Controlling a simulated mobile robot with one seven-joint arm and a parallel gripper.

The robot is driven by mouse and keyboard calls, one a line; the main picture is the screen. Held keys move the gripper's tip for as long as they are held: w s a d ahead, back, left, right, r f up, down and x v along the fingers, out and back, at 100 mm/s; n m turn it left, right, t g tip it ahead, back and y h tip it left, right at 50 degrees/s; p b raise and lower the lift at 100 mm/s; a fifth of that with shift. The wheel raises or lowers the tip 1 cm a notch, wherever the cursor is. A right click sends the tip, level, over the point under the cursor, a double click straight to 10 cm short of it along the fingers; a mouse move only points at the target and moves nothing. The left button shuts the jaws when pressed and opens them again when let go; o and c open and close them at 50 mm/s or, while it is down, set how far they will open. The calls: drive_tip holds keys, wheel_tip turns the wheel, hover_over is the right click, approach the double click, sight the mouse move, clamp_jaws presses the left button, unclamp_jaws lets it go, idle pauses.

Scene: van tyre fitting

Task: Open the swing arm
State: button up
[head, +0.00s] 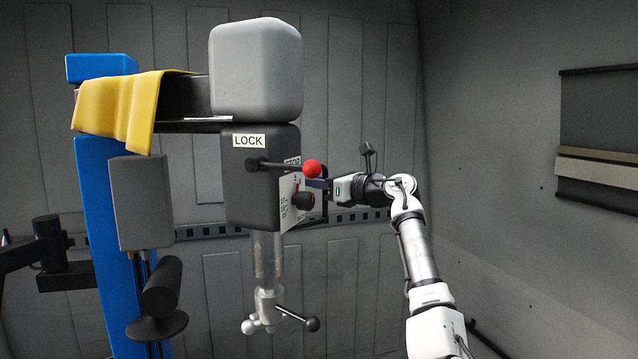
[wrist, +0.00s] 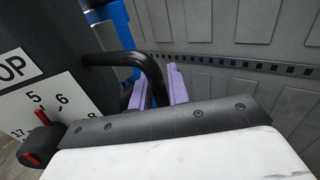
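The swing arm is a black beam (head: 184,98) reaching right from the blue column (head: 104,190) to a dark head box (head: 248,200) with a LOCK label. A lever with a red ball (head: 312,168) sticks out of the box. My gripper (head: 318,183) is at the box's right side, by the red ball. In the wrist view, a black bent handle (wrist: 115,59) runs from the left and turns down between my gripper's purple fingers (wrist: 161,88). The fingers stand apart; I cannot tell whether they press on the handle.
A dial plate with numbers (wrist: 48,115) and a knob (wrist: 35,147) with a red pointer is left of the fingers. Below the box hangs a metal shaft (head: 266,265) with a ball-ended side lever (head: 300,318). A yellow cloth (head: 125,105) lies over the beam. The right wall is clear of my arm.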

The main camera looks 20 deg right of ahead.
drive_tip(key=o, duration=0.3)
drive_tip(key=b+v, duration=0.5)
drive_tip(key=v, duration=0.8)
drive_tip(key=shift+s+d, duration=0.2)
drive_tip(key=shift+s, duration=0.15)
drive_tip(key=shift+r, duration=0.1)
drive_tip(key=shift+c, duration=0.4)
